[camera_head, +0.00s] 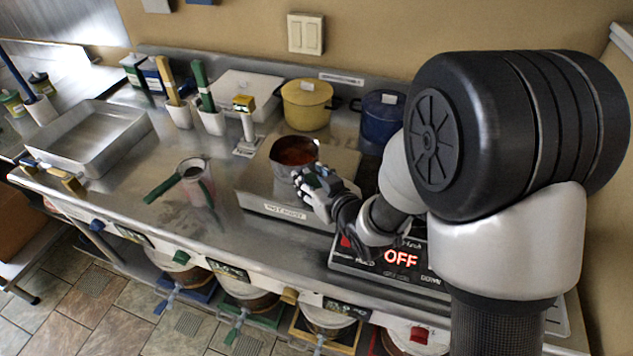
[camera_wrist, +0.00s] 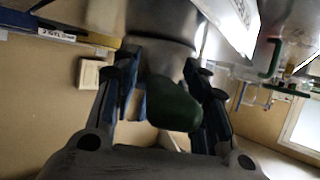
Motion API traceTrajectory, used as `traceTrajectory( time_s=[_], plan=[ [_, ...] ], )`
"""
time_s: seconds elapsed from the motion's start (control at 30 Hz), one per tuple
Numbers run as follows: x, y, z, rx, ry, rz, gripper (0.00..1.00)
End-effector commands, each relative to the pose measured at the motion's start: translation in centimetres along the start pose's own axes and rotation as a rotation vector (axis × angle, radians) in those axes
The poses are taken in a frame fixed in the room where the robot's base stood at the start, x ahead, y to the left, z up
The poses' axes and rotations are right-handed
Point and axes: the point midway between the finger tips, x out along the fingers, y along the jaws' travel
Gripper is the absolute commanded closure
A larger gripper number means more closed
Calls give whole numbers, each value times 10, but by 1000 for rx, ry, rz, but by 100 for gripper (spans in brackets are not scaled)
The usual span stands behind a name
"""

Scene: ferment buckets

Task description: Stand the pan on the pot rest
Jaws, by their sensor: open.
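A steel pan (camera_head: 281,158) with reddish-brown contents sits upright on, or just above, a low steel platform (camera_head: 252,187); any small gap is not clear. The platform's front label is too small to read surely, so I cannot tell if it is the pot rest. My gripper (camera_head: 306,178) is at the pan's front right side. In the wrist view, my gripper (camera_wrist: 166,76) is open, with a finger on each side of the pan's dark green handle (camera_wrist: 175,108). The pan's steel wall (camera_wrist: 160,22) shows beyond the fingertips. Finger contact with the handle is unclear.
A yellow pot (camera_head: 306,108) and a blue pot (camera_head: 380,118) stand behind. A control panel showing OFF (camera_head: 400,259) is at front right. An empty tray (camera_head: 88,140) is at left.

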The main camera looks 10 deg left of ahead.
Motion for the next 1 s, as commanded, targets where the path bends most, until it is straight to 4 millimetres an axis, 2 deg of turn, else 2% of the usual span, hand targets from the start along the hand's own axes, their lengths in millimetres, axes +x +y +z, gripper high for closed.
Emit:
traceTrajectory(
  time_s=[0.07, 0.17, 0.4, 0.67, 1.0],
  plan=[
    [-2, 0, -4, 0, 0, 0, 59],
    [-17, 0, -3, 1, -1, 1, 59],
    [-66, 0, -4, 1, -2, 1, 59],
    [-74, 0, -6, 2, -6, -5, 59],
    [-94, 0, -7, 3, -5, 1, 59]
  ],
)
